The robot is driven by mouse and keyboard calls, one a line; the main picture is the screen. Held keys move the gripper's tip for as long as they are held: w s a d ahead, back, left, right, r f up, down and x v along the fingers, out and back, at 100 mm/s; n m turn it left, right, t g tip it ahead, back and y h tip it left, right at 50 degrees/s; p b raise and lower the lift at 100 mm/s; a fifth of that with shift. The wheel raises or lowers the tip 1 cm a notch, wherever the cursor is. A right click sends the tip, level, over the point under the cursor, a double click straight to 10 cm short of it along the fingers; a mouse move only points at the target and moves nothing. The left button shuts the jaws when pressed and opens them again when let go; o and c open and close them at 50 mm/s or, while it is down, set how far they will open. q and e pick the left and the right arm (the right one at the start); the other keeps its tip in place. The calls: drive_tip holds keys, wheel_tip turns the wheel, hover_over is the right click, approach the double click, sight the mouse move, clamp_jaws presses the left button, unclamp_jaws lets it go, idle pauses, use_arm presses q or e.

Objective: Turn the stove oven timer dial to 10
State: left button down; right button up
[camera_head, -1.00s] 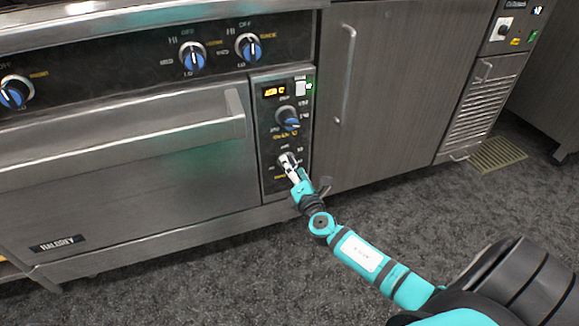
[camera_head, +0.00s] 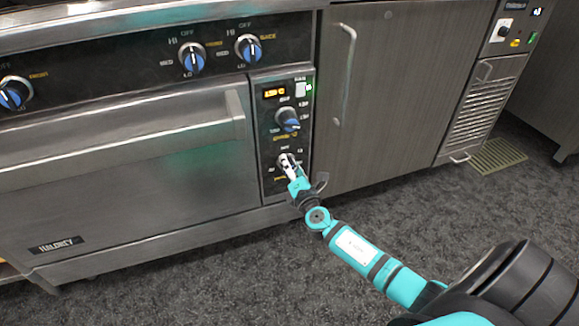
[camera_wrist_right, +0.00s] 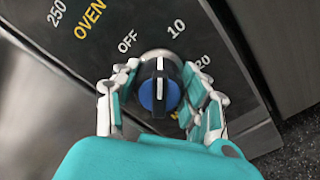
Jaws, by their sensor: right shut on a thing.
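The oven timer dial (camera_wrist_right: 158,90) is a round knob, black above and blue below, with a white pointer line. In the right wrist view the line points up, between the printed OFF (camera_wrist_right: 127,42) and 10 (camera_wrist_right: 176,28). My right gripper (camera_wrist_right: 160,82) has a finger on each side of the dial and is shut on it. In the head view my right gripper (camera_head: 288,164) is at the lowest knob of the narrow control panel (camera_head: 268,152) and partly hides it. My left gripper is out of view.
The oven temperature knob (camera_head: 287,118) sits just above on the same panel, under a lit display (camera_head: 274,92). The oven door handle (camera_head: 130,145) juts out at the left. A cabinet with a vertical handle (camera_head: 346,80) stands at the right. Open floor lies in front.

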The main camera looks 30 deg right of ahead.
drive_tip(key=shift+f+m+b, duration=0.3)
drive_tip(key=shift+m+b, duration=0.5)
drive_tip(key=shift+b, duration=0.1)
drive_tip(key=shift+r+m, duration=0.2)
drive_tip(key=shift+m, duration=0.6)
drive_tip(key=o, duration=1.2)
drive_tip(key=shift+s, duration=0.1)
drive_tip(key=v, duration=1.2)
drive_tip(key=shift+r, duration=0.1)
